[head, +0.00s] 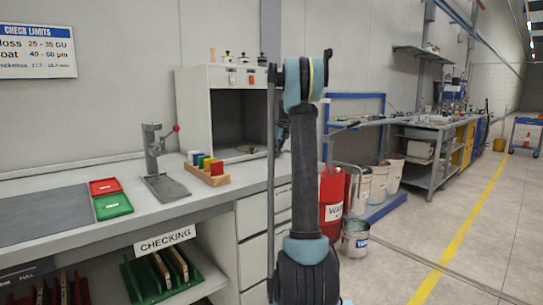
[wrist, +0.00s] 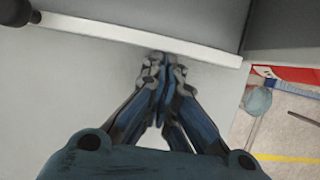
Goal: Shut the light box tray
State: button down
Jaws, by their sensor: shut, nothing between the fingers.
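The light box (head: 194,112) is a pale cabinet with an open front and a dark grey inside, standing on the bench in the head view. No tray clearly sticks out of it there, and my arm covers its right side. My gripper (wrist: 166,62) is shut and empty in the wrist view. Its fingertips are at a pale raised strip (wrist: 110,32), with a grey surface beyond it. I cannot tell whether they touch the strip, or whether the strip is the tray's front or the box's edge. In the head view my gripper is mostly hidden behind my arm.
A rack of coloured blocks (head: 208,174), a lever stand (head: 160,165) and red and green trays (head: 110,200) are on the bench. A red drum (head: 331,205) and a bucket (head: 355,238) stand on the floor at right.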

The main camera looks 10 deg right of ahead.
jog(key=shift+w+a+r, duration=0.15)
jog(key=shift+w+a, duration=0.1)
jog(key=shift+w, duration=0.05)
jog(key=shift+r, duration=0.1)
jog(key=shift+r, duration=0.25)
jog(key=s+d+v, duration=0.1)
jog(key=v, duration=1)
jog(key=s+a+n, duration=0.3)
jog(key=s+n, duration=0.1)
jog(key=s, duration=0.3)
jog(key=s+a+n, duration=0.3)
jog(key=s, duration=0.4)
jog(key=s+a+f+n+h, duration=0.15)
jog(key=s+f+n, duration=0.35)
jog(key=s, duration=0.5)
jog(key=s+a+f+n+g, duration=0.15)
jog(key=s+f+n, duration=0.35)
jog(key=s, duration=0.5)
jog(key=s+a+f+n, duration=0.3)
jog(key=s+f+n, duration=0.2)
jog(key=s, duration=0.5)
jog(key=s+f+n, duration=0.8)
jog(key=s+f, duration=0.5)
jog(key=shift+s+f+h, duration=0.15)
jog(key=shift+f+h, duration=0.05)
jog(key=shift+h, duration=0.15)
